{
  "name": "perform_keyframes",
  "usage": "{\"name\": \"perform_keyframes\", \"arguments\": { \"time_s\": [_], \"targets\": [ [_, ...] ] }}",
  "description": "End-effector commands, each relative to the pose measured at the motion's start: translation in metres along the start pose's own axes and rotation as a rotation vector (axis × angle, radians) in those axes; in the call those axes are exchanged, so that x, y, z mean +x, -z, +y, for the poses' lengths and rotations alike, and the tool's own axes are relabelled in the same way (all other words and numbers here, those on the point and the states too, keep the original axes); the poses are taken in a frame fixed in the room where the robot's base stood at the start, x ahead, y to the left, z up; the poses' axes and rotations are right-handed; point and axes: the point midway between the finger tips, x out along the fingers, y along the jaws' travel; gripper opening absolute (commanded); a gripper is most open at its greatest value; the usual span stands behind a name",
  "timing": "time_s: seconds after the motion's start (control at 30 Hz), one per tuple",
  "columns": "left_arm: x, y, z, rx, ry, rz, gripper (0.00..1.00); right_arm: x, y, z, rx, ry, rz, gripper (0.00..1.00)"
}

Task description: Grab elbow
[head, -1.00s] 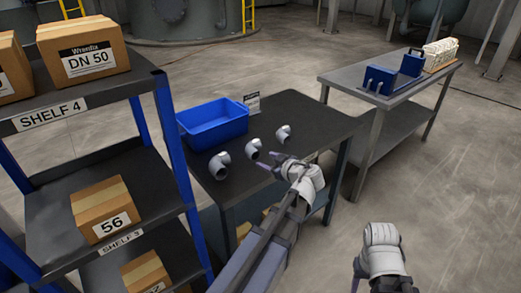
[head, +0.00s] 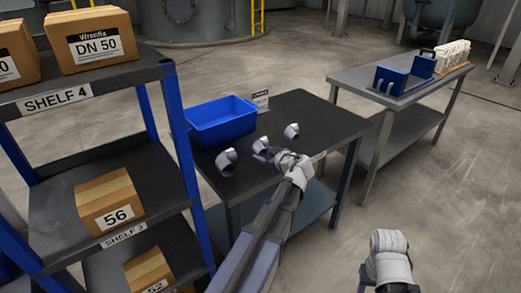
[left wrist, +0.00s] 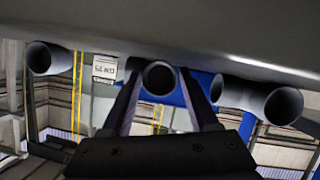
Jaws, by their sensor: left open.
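Three grey pipe elbows lie in a row on the dark table (head: 300,110) in the head view: a near-left elbow (head: 226,161), a middle elbow (head: 261,143) and a far-right elbow (head: 292,131). My left gripper (head: 264,154) is open at the middle elbow and partly covers it. In the left wrist view the middle elbow's round mouth (left wrist: 160,77) shows between the two open fingers (left wrist: 160,100). The other elbows show to either side, one at left (left wrist: 45,60) and one at right (left wrist: 284,105). My right gripper (head: 366,277) is low in the head view, its fingers mostly hidden.
A blue bin (head: 222,125) stands on the table behind the elbows, beside a small sign (head: 261,100). A blue shelf rack with boxes (head: 108,200) stands close on the left. A second table (head: 410,95) at right holds blue fixtures.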

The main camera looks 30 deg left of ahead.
Motion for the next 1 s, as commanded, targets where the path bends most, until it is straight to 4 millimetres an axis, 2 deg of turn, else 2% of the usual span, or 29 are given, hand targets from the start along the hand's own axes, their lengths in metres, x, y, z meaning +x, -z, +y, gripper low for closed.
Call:
{"name": "perform_keyframes", "arguments": {
  "time_s": [0.07,0.6,1.0],
  "targets": [
    [-0.0007,0.0004,0.0,0.0,0.0,0.0,0.61,-0.0006,-0.0001,0.0001,0.0,0.0,0.0,0.5],
    [-0.001,0.0002,0.0001,0.0,0.0,0.0,0.01,-0.0006,0.0,0.0001,0.0,0.0,0.0,0.5],
    [-0.0024,0.0034,0.001,0.0,-0.001,0.0,0.0,-0.0041,-0.0003,0.0004,0.0,0.0,0.0,0.5]
  ]
}}
